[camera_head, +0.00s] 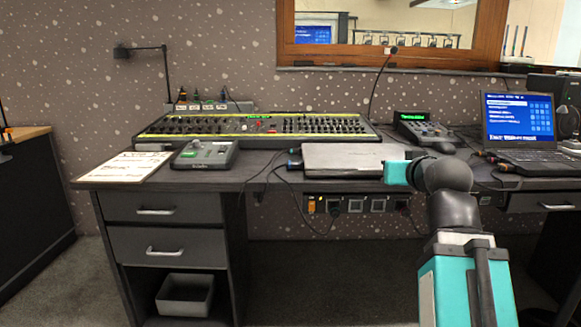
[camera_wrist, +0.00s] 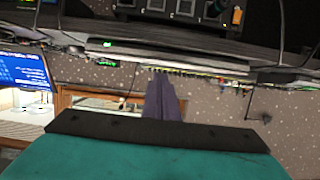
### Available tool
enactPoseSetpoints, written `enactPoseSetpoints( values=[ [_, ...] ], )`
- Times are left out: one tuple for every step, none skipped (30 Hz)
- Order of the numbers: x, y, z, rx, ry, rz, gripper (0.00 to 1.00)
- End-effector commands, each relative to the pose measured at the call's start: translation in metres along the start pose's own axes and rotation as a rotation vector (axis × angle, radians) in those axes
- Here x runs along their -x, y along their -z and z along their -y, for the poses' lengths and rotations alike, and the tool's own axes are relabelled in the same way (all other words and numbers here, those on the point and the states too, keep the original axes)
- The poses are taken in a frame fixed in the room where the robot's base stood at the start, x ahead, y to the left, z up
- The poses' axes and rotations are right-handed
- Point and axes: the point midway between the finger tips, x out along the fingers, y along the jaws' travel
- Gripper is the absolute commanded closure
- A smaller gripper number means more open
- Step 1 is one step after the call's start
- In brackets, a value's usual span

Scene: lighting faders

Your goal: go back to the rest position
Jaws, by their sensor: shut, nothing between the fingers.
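My gripper (camera_wrist: 162,82) shows in the wrist view as two dark fingers pressed together, with nothing between them. In the head view my arm rises at the right, in front of the desk, and its teal wrist end (camera_head: 397,172) is by the right edge of the closed laptop; the fingers are not clear there. A long fader console (camera_head: 258,126) stands at the back of the desk. A small grey fader box (camera_head: 205,154) sits in front of its left part. My gripper is apart from both.
The desk (camera_head: 262,163) also bears a paper sheet (camera_head: 124,167), the closed laptop (camera_head: 343,157), a small device with a green display (camera_head: 424,129) and an open laptop (camera_head: 519,122). Cables hang over the front edge. A bin (camera_head: 185,296) sits below the drawers. Floor space before the desk is clear.

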Motion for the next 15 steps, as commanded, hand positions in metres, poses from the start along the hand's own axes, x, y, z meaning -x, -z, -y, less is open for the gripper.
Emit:
enactPoseSetpoints(
  values=[
    [-0.003,-0.001,0.0,-0.002,0.001,0.011,1.0],
    [-0.004,-0.003,0.0,-0.003,0.001,0.017,1.0],
    [-0.006,-0.005,0.0,-0.004,0.002,0.024,1.0],
    [-0.008,-0.006,0.0,-0.005,0.002,0.031,1.0],
    [-0.01,-0.008,0.001,-0.006,0.003,0.038,1.0],
    [-0.013,-0.011,0.001,-0.008,0.003,0.048,1.0],
    [-0.015,-0.013,0.0,-0.009,0.003,0.056,1.0],
    [-0.017,-0.015,0.0,-0.011,0.004,0.065,1.0],
    [-0.02,-0.019,0.0,-0.012,0.004,0.077,1.0],
    [-0.022,-0.022,0.001,-0.014,0.005,0.086,1.0],
    [-0.025,-0.025,0.001,-0.015,0.005,0.098,1.0],
    [-0.029,-0.029,0.001,-0.017,0.006,0.114,1.0],
    [-0.032,-0.033,0.002,-0.019,0.007,0.126,1.0],
    [-0.036,-0.037,0.002,-0.021,0.008,0.142,1.0],
    [-0.04,-0.043,0.003,-0.023,0.01,0.161,1.0]
  ],
)
